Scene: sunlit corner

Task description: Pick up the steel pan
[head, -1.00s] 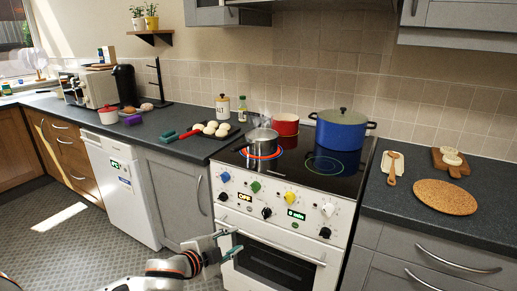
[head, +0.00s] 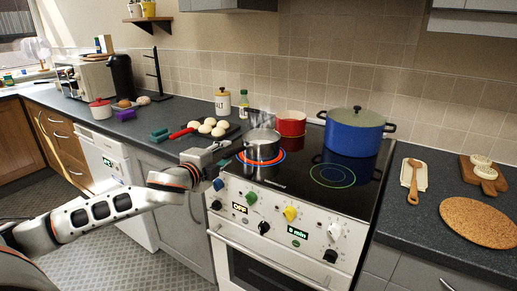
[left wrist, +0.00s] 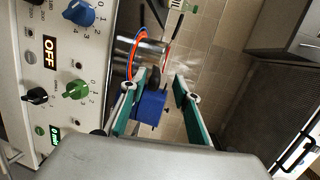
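The steel pan (head: 262,147) sits on the red-glowing front left burner, with steam rising from it. In the left wrist view the steel pan (left wrist: 149,48) is partly seen beyond my fingers, and a dark piece, perhaps its handle, shows between them. My left gripper (head: 226,154) is at the hob's front left edge, just left of the pan, with its fingers toward it. In the left wrist view its teal fingers (left wrist: 157,92) are apart, with no clear contact on anything. My right gripper is not in view.
A blue pot (head: 352,132) and a red pot (head: 291,123) stand farther back on the hob. A tray with several buns (head: 208,128) lies left of the hob, near a jar (head: 222,101). A wooden spoon (head: 413,180) and cork mat (head: 480,222) lie right.

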